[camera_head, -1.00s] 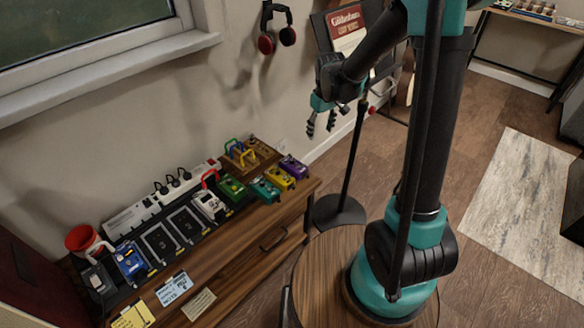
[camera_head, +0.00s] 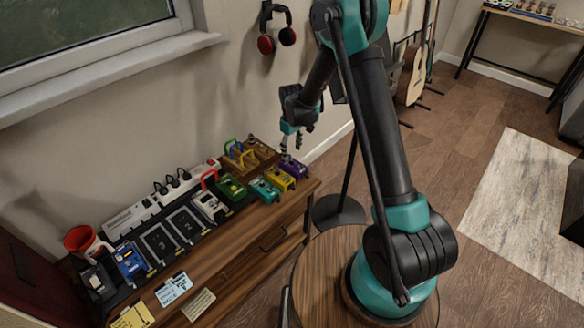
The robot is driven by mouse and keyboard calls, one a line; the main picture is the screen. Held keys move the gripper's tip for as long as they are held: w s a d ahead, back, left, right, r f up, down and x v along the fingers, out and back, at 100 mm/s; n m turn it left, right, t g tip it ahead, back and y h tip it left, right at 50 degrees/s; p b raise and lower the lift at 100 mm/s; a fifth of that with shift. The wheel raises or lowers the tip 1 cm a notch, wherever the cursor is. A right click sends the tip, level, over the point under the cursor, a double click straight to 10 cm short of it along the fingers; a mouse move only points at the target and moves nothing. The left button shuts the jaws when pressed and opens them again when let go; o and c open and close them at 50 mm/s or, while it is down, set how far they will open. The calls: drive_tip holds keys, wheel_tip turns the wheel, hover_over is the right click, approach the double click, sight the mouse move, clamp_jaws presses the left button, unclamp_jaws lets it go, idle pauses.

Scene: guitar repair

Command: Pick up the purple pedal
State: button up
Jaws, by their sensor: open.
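The purple pedal (camera_head: 294,167) sits at the right end of the row of pedals, near the right edge of the wooden cabinet top. My gripper (camera_head: 291,147) points down just above it, with its fingers apart. The fingertips are very close to the pedal's far side and overlap it slightly in the picture. I cannot tell whether they touch it.
A yellow pedal (camera_head: 280,179) stands close left of the purple one, then a teal pedal (camera_head: 264,190) and a green pedal (camera_head: 231,187). A wooden block with coloured cables (camera_head: 250,154) lies behind. A black stand (camera_head: 338,212) is right of the cabinet (camera_head: 262,238).

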sight(292, 161)
wheel_tip(292, 161, down, 9)
drive_tip(key=shift+d+r, duration=0.1)
idle(0.5)
drive_tip(key=shift+c, duration=0.4)
drive_tip(key=c, duration=1)
drive_tip(key=shift+r, duration=0.1)
